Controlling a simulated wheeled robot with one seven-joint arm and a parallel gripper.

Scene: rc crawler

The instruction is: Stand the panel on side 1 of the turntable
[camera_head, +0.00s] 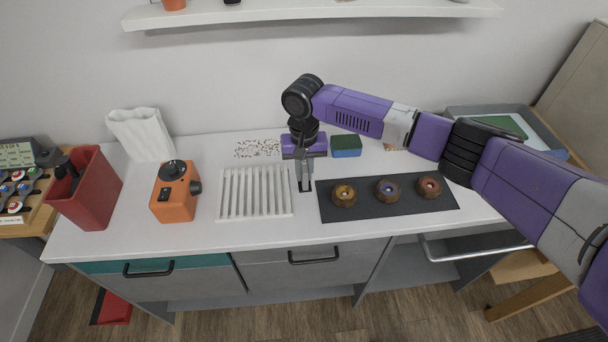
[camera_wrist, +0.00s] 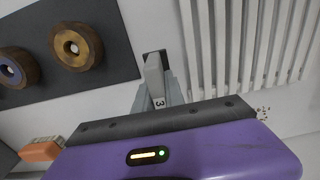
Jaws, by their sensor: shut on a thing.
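My gripper (camera_head: 305,185) points down at the worktop between the white slatted rack and the dark mat. Its jaws are shut on a narrow pale grey piece (camera_wrist: 154,75), marked 3 beside the jaws in the wrist view. A dark square edge shows around the far end of this piece; I cannot tell whether it is the panel. An orange box (camera_head: 174,199) with a black round top stands at left on the worktop; I cannot tell whether it is the turntable. No side marked 1 is readable.
The white slatted rack (camera_head: 227,211) is just left of my gripper. The dark mat (camera_head: 328,213) with three brown-rimmed wheels (camera_head: 388,189) is just right. A red bin (camera_head: 92,190) stands far left. A green-topped blue block (camera_head: 346,146) lies behind the mat. A shelf (camera_head: 310,14) hangs above.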

